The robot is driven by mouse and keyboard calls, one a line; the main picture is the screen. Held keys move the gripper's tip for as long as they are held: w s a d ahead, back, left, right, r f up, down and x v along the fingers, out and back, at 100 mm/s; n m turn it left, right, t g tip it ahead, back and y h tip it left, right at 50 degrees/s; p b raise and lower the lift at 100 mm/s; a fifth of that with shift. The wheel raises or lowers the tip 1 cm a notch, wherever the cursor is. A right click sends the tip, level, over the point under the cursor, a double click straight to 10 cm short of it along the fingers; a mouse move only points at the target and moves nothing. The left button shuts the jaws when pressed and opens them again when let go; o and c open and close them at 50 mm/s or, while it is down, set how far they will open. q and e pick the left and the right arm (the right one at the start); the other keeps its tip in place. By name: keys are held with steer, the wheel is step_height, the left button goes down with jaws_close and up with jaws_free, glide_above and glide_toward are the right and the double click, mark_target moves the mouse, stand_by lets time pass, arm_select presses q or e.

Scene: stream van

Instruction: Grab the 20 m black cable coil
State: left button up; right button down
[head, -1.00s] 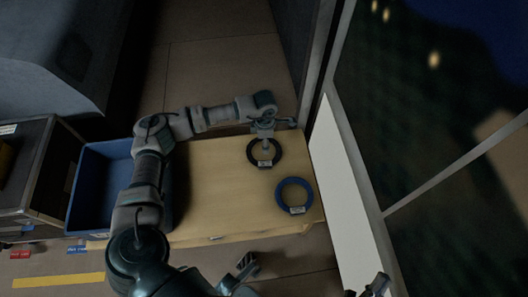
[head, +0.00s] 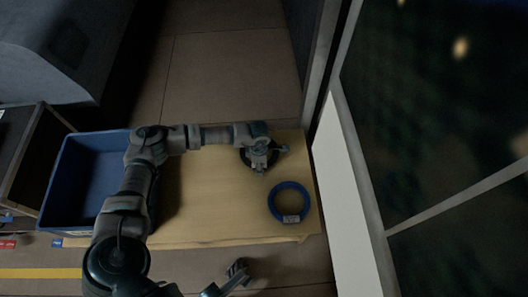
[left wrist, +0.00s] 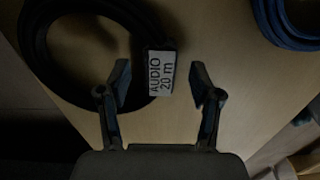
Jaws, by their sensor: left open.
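The black cable coil (head: 243,157) lies on the wooden table top (head: 205,195), partly hidden under my left gripper (head: 262,166) in the head view. In the left wrist view the coil (left wrist: 33,45) fills the upper left, and its white label (left wrist: 161,73) reads "AUDIO 20 m". My left gripper (left wrist: 160,85) is open, with the label seen between its two fingers. I cannot tell whether the fingers touch the coil. Part of my right gripper (head: 237,269) shows at the bottom of the head view, and its jaw state is unclear.
A blue cable coil (head: 273,204) with a white tag lies nearer on the table's right side. It also shows in the left wrist view (left wrist: 280,25). A blue bin (head: 58,190) stands at the left. A white panel (head: 343,190) borders the table's right. The table's middle is clear.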

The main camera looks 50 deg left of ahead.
arm_select(q)
steer(key=shift+f, duration=0.35)
steer(key=shift+a+r, duration=0.1)
steer(key=shift+r, duration=0.1)
jaws_close()
steer(key=shift+r, duration=0.1)
